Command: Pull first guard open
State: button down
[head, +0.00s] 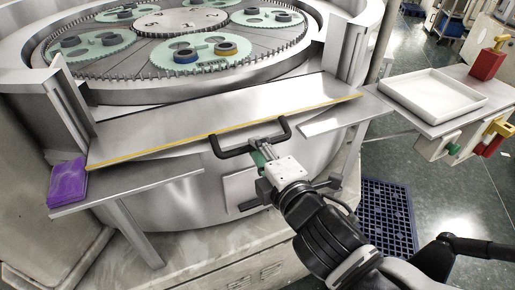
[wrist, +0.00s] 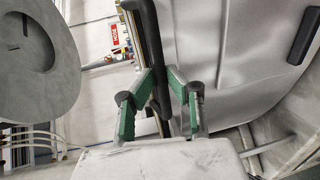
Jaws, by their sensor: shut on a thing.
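The guard (head: 200,118) is a grey metal panel with a yellow front edge, spanning between two posts at the front of the round lapping machine. A black bar handle (head: 232,149) is fixed at the middle of its front edge. My gripper (head: 259,153) is at the handle, near its middle. In the wrist view my green-padded fingers (wrist: 160,100) stand on either side of the dark handle (wrist: 163,122) and are shut on it. The fingers partly hide the handle there.
The machine's toothed ring (head: 270,70) with green carriers lies behind the guard. A purple block (head: 67,183) sits on the left ledge (head: 140,188). A white tray (head: 410,88) and red container (head: 486,64) stand on the right table. A blue crate (head: 388,215) is on the floor.

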jog(key=shift+f, duration=0.1)
jog(key=c, duration=1.7)
grip_release()
jog(key=shift+s+d, duration=0.1)
jog(key=shift+s, duration=0.05)
jog(key=shift+c, duration=0.2)
jog(key=shift+r, duration=0.25)
